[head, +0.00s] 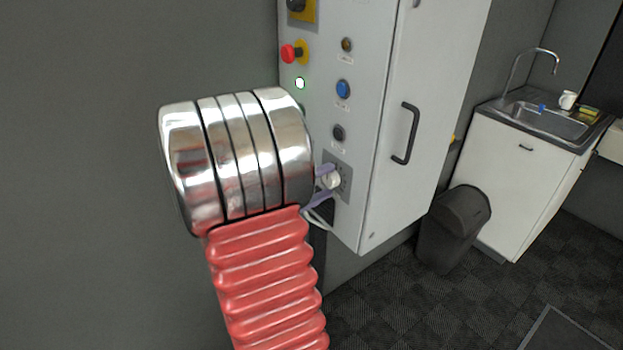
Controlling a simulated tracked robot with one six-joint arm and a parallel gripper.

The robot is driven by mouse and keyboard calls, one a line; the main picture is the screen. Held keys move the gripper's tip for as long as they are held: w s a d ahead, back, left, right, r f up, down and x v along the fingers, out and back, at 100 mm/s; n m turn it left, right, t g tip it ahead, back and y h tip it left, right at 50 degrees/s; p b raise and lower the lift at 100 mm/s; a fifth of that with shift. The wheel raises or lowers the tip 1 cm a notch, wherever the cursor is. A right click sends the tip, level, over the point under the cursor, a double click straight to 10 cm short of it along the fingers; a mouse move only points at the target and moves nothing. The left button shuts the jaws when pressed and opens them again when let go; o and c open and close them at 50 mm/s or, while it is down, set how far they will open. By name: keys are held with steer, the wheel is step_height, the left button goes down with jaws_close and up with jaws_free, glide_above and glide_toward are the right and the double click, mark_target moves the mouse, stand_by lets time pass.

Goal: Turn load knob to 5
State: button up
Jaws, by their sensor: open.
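The load knob (333,180) is a small pale round knob on a grey dial plate (345,172), low on the narrow side of a white control cabinet (345,118). The dial's numbers and the knob's pointer are too small to read. My gripper (328,184) is at the knob, with its two purple-grey fingers apart, one above and one below it. Whether the fingers touch the knob, I cannot tell. My arm's shiny metal and red ribbed parts hide the area left of the knob and the rest of the gripper.
Above the dial are a black button (338,133), a blue button (343,89), a lit green-white lamp (299,83) and a red button (291,53). The cabinet door has a black handle (406,134). A dark bin (454,226) and sink unit (530,170) stand right. Carpet ahead is clear.

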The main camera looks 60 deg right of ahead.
steer(key=shift+w+a, duration=0.4)
steer(key=shift+a, duration=0.1)
steer(key=v, duration=1.2)
steer(key=shift+a, duration=0.25)
steer(key=shift+w, duration=0.1)
steer(key=s+a+f+n+t+y, duration=0.4)
steer(key=a+f+y, duration=0.7)
steer(key=a, duration=0.4)
steer(key=a+r+t+y, duration=0.1)
steer(key=a+r+t, duration=0.2)
steer(key=a, duration=0.4)
steer(key=w+a+r+n+t+y, duration=0.1)
steer(key=a+r+t+y, duration=0.1)
steer(key=a, duration=0.5)
steer(key=w+a+r+t+y, duration=0.1)
steer(key=a+r+t+y, duration=0.1)
steer(key=a+r+t, duration=0.2)
step_height(320, 180, up, 2)
steer(key=a, duration=0.2)
steer(key=shift+a+t, duration=0.4)
